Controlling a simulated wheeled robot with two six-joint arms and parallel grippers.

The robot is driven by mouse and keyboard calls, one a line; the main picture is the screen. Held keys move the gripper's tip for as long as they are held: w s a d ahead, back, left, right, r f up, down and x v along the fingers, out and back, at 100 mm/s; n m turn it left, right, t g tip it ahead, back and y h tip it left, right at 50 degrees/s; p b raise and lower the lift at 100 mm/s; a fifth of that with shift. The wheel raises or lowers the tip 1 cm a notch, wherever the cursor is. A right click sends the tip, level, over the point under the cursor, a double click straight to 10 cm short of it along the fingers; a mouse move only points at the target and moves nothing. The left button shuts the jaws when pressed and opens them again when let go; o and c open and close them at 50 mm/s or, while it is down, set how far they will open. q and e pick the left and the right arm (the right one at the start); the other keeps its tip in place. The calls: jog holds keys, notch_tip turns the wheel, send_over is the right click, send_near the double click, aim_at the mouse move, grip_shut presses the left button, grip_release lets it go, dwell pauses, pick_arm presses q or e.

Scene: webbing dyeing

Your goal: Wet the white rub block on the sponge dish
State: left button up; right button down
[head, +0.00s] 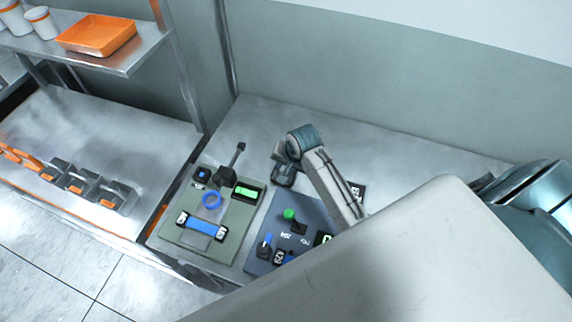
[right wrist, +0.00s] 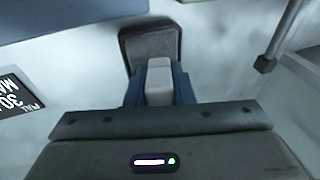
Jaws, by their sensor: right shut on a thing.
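My right gripper (right wrist: 158,82) is shut on the white rub block (right wrist: 159,75), which sits between its two blue fingers in the right wrist view. The dark grey sponge dish (right wrist: 150,38) lies just beyond the block, and the block's far end overlaps it in the picture. I cannot tell whether they touch. In the head view the right arm comes in from the right and its wrist is over the dish (head: 284,181), which is partly covered. The block is hidden there. My left gripper is not in view.
A dark blue mat (head: 262,228) holds a green-topped piece (head: 289,214). A printed card (right wrist: 18,93) lies left. The bench behind the dish is clear.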

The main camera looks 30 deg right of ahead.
jog(key=shift+f, duration=0.65)
dwell(1.5)
jog(key=shift+r, duration=3.6)
